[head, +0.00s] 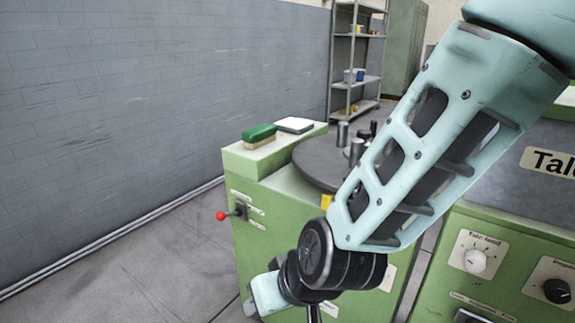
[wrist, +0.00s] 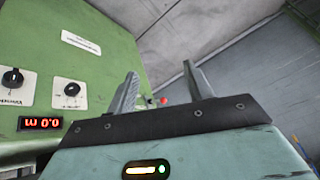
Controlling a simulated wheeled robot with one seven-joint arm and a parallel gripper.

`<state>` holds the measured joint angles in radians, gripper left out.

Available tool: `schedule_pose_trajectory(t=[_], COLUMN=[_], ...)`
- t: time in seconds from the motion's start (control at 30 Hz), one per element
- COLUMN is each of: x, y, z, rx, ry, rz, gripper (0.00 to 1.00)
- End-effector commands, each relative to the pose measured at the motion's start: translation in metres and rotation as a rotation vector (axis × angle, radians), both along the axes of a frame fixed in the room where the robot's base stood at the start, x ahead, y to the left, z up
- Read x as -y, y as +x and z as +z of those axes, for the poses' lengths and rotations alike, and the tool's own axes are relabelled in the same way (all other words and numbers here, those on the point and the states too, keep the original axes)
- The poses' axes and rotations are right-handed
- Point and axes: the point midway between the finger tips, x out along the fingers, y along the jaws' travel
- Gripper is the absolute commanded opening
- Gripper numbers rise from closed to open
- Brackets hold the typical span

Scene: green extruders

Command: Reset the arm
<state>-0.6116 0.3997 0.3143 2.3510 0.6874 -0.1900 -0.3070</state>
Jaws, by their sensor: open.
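My arm crosses the right half of the head view, its pale blue-green link slanting down to a dark wrist joint in front of the green machine (head: 283,215). The fingers are not clear in the head view. In the wrist view my gripper (wrist: 160,88) shows two grey fingers standing well apart, with nothing between them. Beyond the fingers are the grey floor and the side of a green machine cabinet (wrist: 75,60).
A green brush (head: 258,133) and a white pad (head: 294,125) lie on the machine's top left. A red-knobbed lever (head: 221,216) sticks out at its left side. A dark round plate (head: 318,160) lies behind my arm. A metal shelf (head: 356,75) stands behind. The left floor is clear.

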Motion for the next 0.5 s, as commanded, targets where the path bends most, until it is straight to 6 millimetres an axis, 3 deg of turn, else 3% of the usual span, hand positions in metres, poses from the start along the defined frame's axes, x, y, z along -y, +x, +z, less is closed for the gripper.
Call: schedule_pose_trajectory(t=[0.03, 0.13, 0.3, 0.5], x=[0.012, 0.04, 0.094, 0.156], y=[-0.013, -0.043, -0.08, -0.112], z=[0.017, 0.036, 0.055, 0.07], rx=[-0.037, -0.122, -0.216, -0.287], ry=[-0.004, -0.055, -0.188, -0.365], rz=[0.042, 0.122, 0.192, 0.208], gripper=[0.51, 0.51, 0.51, 0.51])
